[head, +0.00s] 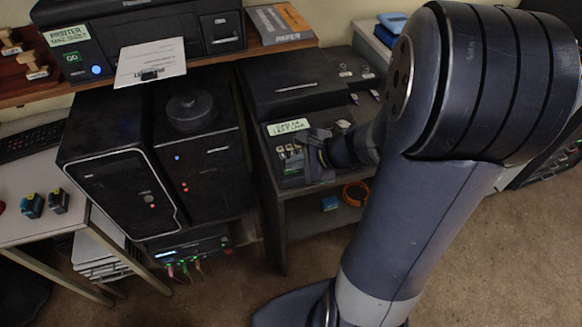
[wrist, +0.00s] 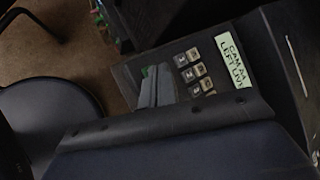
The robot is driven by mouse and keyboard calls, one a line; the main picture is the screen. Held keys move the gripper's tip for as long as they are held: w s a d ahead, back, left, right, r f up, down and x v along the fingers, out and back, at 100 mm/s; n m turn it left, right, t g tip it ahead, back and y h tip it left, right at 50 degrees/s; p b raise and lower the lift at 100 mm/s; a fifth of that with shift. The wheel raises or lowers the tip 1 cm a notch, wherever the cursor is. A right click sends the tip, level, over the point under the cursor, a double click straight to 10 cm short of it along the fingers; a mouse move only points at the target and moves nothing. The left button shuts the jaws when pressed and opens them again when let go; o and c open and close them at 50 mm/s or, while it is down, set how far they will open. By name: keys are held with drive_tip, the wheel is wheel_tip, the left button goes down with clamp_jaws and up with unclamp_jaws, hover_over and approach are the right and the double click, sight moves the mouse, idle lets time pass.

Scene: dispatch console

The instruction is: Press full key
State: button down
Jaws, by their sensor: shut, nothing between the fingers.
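A dark key panel with several small pale keys (wrist: 194,72) fills the middle of the wrist view. The same keys (head: 281,151) show in the head view, on the dark console right of the computer towers. The key markings are too small to read, so I cannot tell which one is the full key. My gripper (wrist: 157,77) is shut and empty, its fingers over the panel just left of the visible keys. In the head view my gripper (head: 312,158) is at the panel's right side. The fingers hide part of the panel, and contact is unclear. A green patch shows beside the fingertips.
A pale label (wrist: 233,60) reading roughly "CAM A4 LEFT LIVE" sits beside the keys. A dark box (head: 294,85) stands behind the panel. Two black towers (head: 122,187) stand to the left. An orange ring (head: 356,193) lies on the shelf below.

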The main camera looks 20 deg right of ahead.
sight(295, 173)
drive_tip(key=shift+r, duration=0.45)
wheel_tip(295, 173, up, 5)
drive_tip(key=p, duration=0.4)
drive_tip(key=shift+p, duration=0.4)
drive_tip(key=shift+a, duration=0.1)
idle(0.6)
